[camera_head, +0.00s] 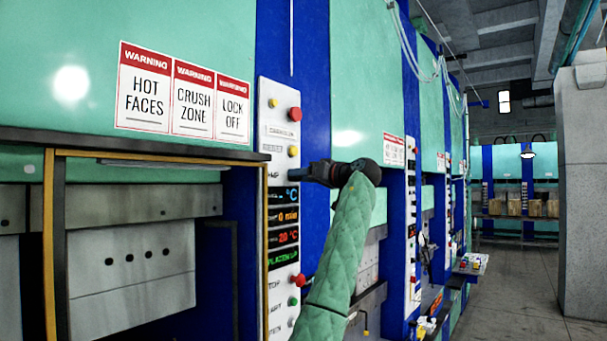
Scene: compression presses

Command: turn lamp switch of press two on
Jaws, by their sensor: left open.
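The control panel (279,133) of the nearest press is a tall white strip with buttons, displays and labels. A label ending in "MP" (273,175) sits partway down it, just above the displays. My left gripper (295,174) is at the end of an arm in a green quilted sleeve and points left at the panel, level with this label. It is open and seen from the side, so any gap to the panel is hard to judge. The lamp switch itself is not visible; the gripper covers the panel beside the label. My right gripper is not in view.
The panel also carries a red button (295,114), yellow buttons above the label, and red and green buttons lower down. The press opening (130,250) is at left. More presses with panels (411,230) line up behind my arm. The floor aisle (510,295) at right is open beside a grey pillar (585,190).

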